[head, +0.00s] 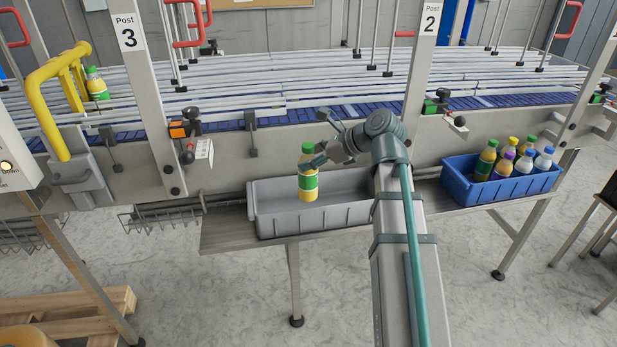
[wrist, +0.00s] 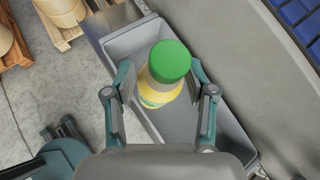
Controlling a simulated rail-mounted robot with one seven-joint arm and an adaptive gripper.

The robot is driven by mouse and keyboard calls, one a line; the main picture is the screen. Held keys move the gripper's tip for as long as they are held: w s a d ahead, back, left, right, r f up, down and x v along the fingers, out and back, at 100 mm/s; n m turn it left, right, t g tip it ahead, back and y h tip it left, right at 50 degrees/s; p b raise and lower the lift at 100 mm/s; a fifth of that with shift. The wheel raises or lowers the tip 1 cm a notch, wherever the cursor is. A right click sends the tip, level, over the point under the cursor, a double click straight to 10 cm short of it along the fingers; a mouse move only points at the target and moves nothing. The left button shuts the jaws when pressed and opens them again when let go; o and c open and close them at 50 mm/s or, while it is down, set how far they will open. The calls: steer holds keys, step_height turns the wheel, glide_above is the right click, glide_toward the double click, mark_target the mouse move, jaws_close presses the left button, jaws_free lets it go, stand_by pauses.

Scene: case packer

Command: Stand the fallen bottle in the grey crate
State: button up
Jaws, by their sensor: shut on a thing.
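A yellow bottle with a green cap and green label (head: 308,182) is upright at the left part of the grey crate (head: 332,215) in the head view. My gripper (head: 318,160) reaches it from the right and is shut on it. In the wrist view the bottle (wrist: 166,78) stands between the two fingers of my gripper (wrist: 162,90), over the inside of the grey crate (wrist: 200,128). The crate looks otherwise empty. I cannot tell whether the bottle's base touches the crate floor.
A blue crate (head: 500,190) with several bottles stands on the shelf at the right. The conveyor (head: 270,112) runs behind, with another bottle (head: 97,84) at the far left. Posts and a yellow handle (head: 50,110) stand in front of it.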

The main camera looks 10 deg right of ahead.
steer(key=w+f+p, duration=0.3)
steer(key=w+f, duration=0.6)
steer(key=f, duration=0.1)
steer(key=shift+f, duration=0.35)
steer(key=shift+d, duration=0.1)
steer(key=o, duration=1.3)
steer(key=shift+f, duration=0.1)
steer(key=b+v, duration=0.2)
steer(key=v, duration=1)
